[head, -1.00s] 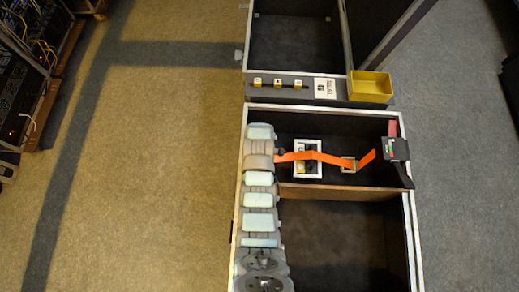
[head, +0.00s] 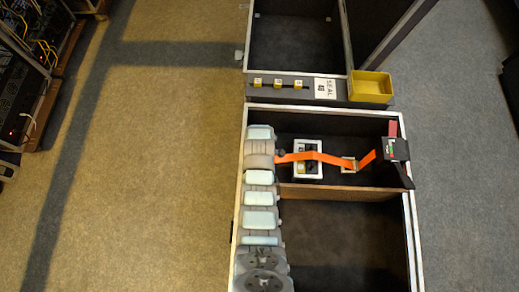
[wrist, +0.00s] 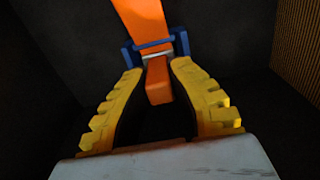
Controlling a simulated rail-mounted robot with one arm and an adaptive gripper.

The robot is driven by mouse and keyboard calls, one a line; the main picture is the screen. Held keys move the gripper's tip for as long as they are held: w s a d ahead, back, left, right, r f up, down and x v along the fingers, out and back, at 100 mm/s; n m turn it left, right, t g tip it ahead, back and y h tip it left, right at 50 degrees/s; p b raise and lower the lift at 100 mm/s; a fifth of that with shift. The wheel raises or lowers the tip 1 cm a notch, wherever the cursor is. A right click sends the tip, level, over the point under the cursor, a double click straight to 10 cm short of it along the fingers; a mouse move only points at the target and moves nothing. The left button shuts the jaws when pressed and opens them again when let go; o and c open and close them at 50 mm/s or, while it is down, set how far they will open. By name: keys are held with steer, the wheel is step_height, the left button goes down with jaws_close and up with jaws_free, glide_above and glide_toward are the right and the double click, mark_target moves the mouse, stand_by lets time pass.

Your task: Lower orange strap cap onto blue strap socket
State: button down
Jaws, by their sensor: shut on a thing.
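My gripper (wrist: 157,68) shows in the wrist view with two yellow fingers on either side of the orange strap cap (wrist: 159,88), and it is shut on the cap. The blue strap socket (wrist: 184,44) is a blue frame around the orange strap just beyond the fingertips. The cap appears close to the socket, but I cannot tell whether they touch. The orange strap (wrist: 141,18) runs on past the socket. In the head view the strap (head: 325,158) spans the upper compartment of the case.
A white-framed block (head: 298,171) lies under the strap, and a buckle (head: 348,165) sits farther right. A black device (head: 396,148) is on the right wall. A wooden divider (head: 340,194) separates the lower compartment. A yellow bin (head: 371,88) stands on the ledge above.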

steer(key=shift+f, duration=0.15)
steer(key=c, duration=1)
jaws_free()
steer(key=shift+r, duration=6.05)
